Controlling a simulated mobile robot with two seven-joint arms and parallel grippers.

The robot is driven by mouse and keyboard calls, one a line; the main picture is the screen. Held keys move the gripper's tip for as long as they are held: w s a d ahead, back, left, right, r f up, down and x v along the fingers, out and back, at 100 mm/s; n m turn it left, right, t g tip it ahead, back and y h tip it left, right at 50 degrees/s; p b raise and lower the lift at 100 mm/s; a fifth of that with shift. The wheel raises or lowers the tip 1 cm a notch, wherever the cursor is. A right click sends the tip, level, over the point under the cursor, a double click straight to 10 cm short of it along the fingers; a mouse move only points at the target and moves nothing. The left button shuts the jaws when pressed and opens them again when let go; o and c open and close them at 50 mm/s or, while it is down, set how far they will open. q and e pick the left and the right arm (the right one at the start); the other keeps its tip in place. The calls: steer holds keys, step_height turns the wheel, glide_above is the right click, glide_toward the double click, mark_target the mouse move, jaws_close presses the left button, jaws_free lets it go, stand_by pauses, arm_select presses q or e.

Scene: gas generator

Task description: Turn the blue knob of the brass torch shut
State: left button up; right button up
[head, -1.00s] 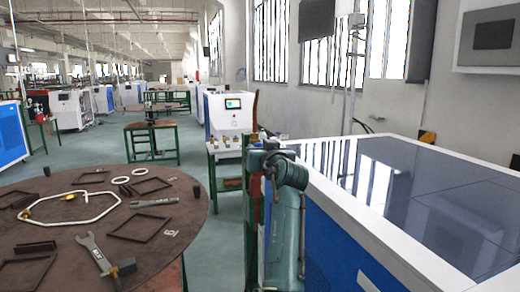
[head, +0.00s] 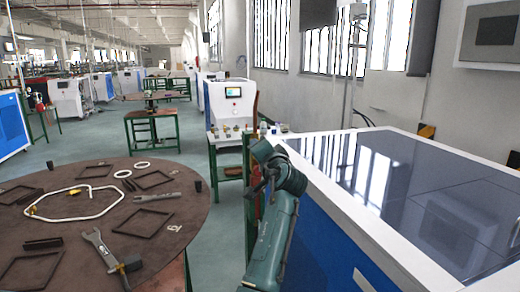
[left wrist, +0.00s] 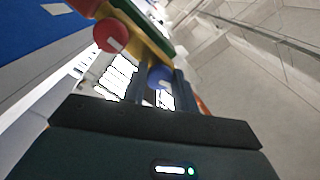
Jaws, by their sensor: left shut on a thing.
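In the left wrist view the brass torch (left wrist: 149,48) runs slanting across the top, with a red knob (left wrist: 112,36) on its left and a green part along its upper side. The blue knob (left wrist: 160,76) sits between the fingers of my left gripper (left wrist: 162,88), which is shut on it. The fingers hide part of its sides. In the head view one green arm of mine rises at the centre right. Its jaws are small and dark, and I cannot make out the torch there. My right gripper does not show.
A large blue and white cabinet (head: 352,222) with a glossy dark top stands close on the right. A round brown table (head: 160,225) on the left holds a white hose loop (head: 98,203), wrenches and square frames. Green floor (head: 222,215) lies between them.

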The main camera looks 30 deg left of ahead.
arm_select(q)
steer(key=shift+m, duration=2)
steer(key=o, duration=1)
steer(key=shift+c, duration=0.2)
steer(key=b+v, duration=0.3)
steer(key=v, duration=1)
steer(key=shift+d, duration=0.1)
